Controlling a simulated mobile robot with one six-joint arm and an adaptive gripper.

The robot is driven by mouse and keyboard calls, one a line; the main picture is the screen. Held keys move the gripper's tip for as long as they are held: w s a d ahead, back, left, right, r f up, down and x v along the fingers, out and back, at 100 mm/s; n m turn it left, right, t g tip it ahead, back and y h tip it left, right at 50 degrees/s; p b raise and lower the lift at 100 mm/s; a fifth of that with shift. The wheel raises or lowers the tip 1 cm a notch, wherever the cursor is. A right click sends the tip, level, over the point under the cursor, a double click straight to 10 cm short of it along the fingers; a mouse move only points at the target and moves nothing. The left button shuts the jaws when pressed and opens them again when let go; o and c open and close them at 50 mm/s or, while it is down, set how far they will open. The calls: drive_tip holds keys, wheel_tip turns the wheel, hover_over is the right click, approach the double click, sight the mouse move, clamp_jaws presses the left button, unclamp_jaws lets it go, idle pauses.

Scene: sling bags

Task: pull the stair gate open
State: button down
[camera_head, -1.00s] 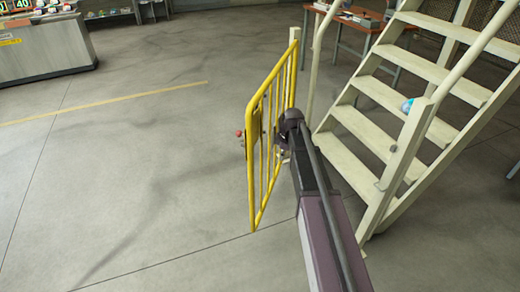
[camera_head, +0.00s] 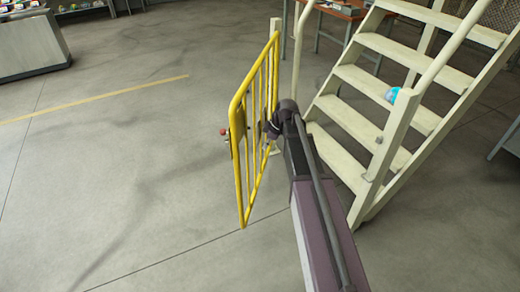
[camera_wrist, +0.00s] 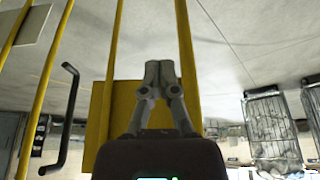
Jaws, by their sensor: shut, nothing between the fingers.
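The yellow stair gate (camera_head: 258,120) stands swung out from the foot of the cream stairs (camera_head: 385,95), well clear of the steps. Its hinge side is by the cream post (camera_head: 276,28). A small red knob (camera_head: 224,131) shows at its free edge. My gripper (camera_head: 270,130) is close to the stair-facing side of the gate. In the wrist view my gripper (camera_wrist: 159,70) is shut and empty, its fingertips together in front of a yellow plate (camera_wrist: 112,98) and beside a yellow bar (camera_wrist: 187,65). Whether they touch the gate I cannot tell. A dark handle (camera_wrist: 70,120) shows at the left.
A blue-and-white ball-like thing (camera_head: 392,95) is at the stair rail. A wooden table (camera_head: 345,12) stands behind the stairs. A grey counter (camera_head: 30,47) is at the far left. The floor left of the gate is clear, with a yellow line (camera_head: 95,100).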

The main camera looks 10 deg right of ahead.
drive_tip(key=b, duration=0.9)
approach(244, 165)
drive_tip(key=shift+s+d+f, duration=0.55)
drive_tip(key=shift+d+f, duration=0.45)
drive_tip(key=shift+f, duration=1.35)
drive_tip(key=shift+w+a+r, duration=0.1)
drive_tip(key=shift+w+a, duration=0.2)
drive_tip(key=shift+a, duration=0.3)
drive_tip(key=shift+w+a+r, duration=0.1)
drive_tip(key=shift+w+a, duration=0.2)
drive_tip(key=shift+a, duration=0.3)
drive_tip(key=shift+w+a+r, duration=0.1)
drive_tip(key=shift+w+a, duration=0.2)
drive_tip(key=shift+a, duration=0.3)
